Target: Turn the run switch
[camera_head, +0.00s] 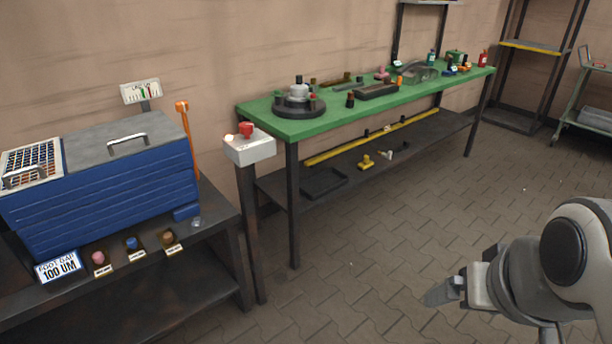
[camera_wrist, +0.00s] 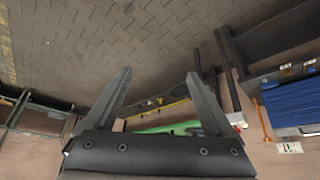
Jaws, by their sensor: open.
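The run switch looks to be the red knob (camera_head: 246,130) on a white box (camera_head: 252,149) fixed on a dark post to the left of the green workbench. The white box also shows small in the wrist view (camera_wrist: 238,120), near the right finger. My gripper (camera_head: 440,294) is at the lower right of the head view, over the open floor and well apart from the switch. In the wrist view its two fingers (camera_wrist: 158,88) are spread with nothing between them.
A green-topped workbench (camera_head: 300,128) with several small parts stands along the wall. A dark bench (camera_head: 215,225) with a blue cabinet (camera_head: 110,190) and small knobs is at the left. The paved floor (camera_head: 400,230) before the workbench is clear. Shelving (camera_head: 520,120) stands at the back right.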

